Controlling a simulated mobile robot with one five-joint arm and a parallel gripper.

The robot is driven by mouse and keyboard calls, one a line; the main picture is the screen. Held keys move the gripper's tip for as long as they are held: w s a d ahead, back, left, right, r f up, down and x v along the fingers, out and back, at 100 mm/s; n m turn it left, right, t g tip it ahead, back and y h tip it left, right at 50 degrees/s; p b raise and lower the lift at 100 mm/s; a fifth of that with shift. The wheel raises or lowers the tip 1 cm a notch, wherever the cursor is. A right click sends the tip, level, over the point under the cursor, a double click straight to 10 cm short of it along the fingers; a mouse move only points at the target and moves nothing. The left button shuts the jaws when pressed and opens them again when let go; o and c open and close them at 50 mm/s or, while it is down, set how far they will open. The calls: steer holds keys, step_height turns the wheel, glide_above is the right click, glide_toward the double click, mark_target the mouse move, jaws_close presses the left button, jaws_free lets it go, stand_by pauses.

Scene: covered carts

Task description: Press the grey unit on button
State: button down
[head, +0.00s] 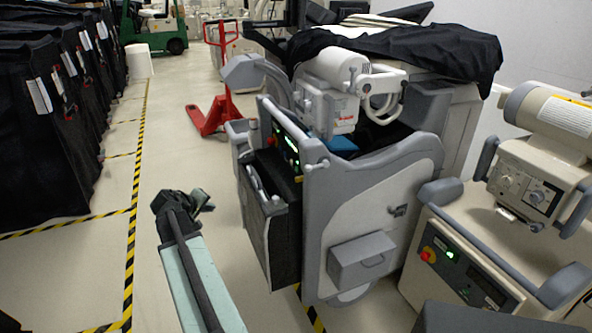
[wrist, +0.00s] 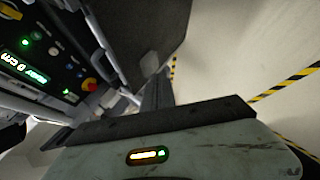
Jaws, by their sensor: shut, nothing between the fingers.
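The grey unit (head: 375,225) is a wheeled machine at the centre right of the head view. Its dark control panel (head: 284,148) with green lights faces left. I cannot tell which control is the on button. My gripper (head: 200,201) is shut and empty, in free air left of the unit and apart from the panel. Its fingertips are unclear in the wrist view.
A beige unit (head: 480,265) with a red knob and green light stands at the right. Black covered carts (head: 45,120) line the left. A red pallet jack (head: 215,112) and green forklift (head: 150,32) are behind. Floor (head: 165,150) between carts and unit is clear.

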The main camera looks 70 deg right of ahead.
mark_target(297, 169)
steer(key=s+d+r+h, duration=0.1)
steer(key=s+d, duration=0.4)
steer(key=s+d+r+g+h, duration=0.1)
steer(key=s+d+r, duration=0.1)
steer(key=s+d, duration=0.2)
steer(key=s+d+r+g, duration=0.1)
steer(key=s+d+r, duration=0.1)
steer(key=s+d, duration=0.3)
steer(key=shift+s+d+r+h, duration=0.15)
steer(key=shift+s+d+h, duration=0.05)
steer(key=shift+d, duration=0.3)
steer(key=shift+s+d+r+h, duration=0.1)
steer(key=shift+s+d+h, duration=0.1)
steer(key=shift+d, duration=0.3)
steer(key=shift+s+d, duration=1.4)
steer(key=shift+s, duration=0.3)
steer(key=shift+s+d, duration=1.35)
steer(key=shift+s, duration=0.3)
steer(key=shift+s+d, duration=0.1)
steer(key=shift+s+d, duration=0.2)
steer(key=shift+s, duration=0.05)
steer(key=shift+s+d, duration=0.25)
steer(key=shift+s, duration=0.1)
steer(key=shift+w+a, duration=0.55)
steer(key=shift+w, duration=0.1)
